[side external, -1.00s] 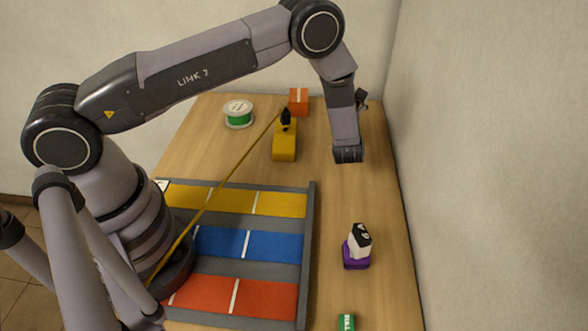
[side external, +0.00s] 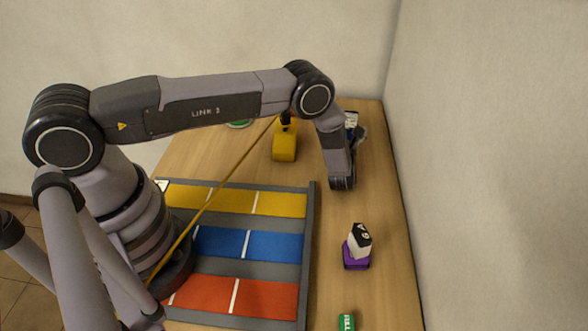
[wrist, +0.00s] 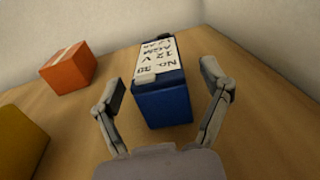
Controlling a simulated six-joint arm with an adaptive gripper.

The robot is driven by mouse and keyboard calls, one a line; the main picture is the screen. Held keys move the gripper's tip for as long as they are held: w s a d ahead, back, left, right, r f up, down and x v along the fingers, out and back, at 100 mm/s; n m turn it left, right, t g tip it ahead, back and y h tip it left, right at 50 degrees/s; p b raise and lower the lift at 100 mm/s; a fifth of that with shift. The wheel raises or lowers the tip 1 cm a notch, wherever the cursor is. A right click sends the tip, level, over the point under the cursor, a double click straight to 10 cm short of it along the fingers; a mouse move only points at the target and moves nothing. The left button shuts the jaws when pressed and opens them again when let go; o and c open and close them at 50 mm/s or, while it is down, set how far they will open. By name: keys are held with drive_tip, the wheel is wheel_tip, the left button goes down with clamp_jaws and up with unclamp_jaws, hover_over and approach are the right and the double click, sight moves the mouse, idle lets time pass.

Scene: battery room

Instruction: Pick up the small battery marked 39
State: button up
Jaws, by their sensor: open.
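A small blue battery (wrist: 165,104) stands upright on the table in the wrist view, ahead of my gripper (wrist: 163,84). Its white top label (wrist: 156,56) shows "12 V" and a number that looks like 39, seen turned. My gripper is open, one finger to each side of the battery, with gaps on both sides. I cannot tell how far the fingertips reach along it. In the side view the battery (side external: 352,119) shows only its top, beyond my arm; my gripper (side external: 361,134) is mostly hidden there.
An orange box (wrist: 68,68) stands left of the battery. A yellow block (side external: 284,143) stands nearer, with a cord running from it.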

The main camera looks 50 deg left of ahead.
sight(350, 120)
drive_tip(key=x, duration=0.3)
drive_tip(key=shift+w+a, duration=0.1)
drive_tip(key=shift+a, duration=0.1)
drive_tip(key=shift+c, duration=0.2)
drive_tip(key=c, duration=1)
drive_tip(key=shift+r, duration=0.1)
drive_tip(key=shift+c, duration=0.5)
drive_tip(key=shift+r, duration=0.1)
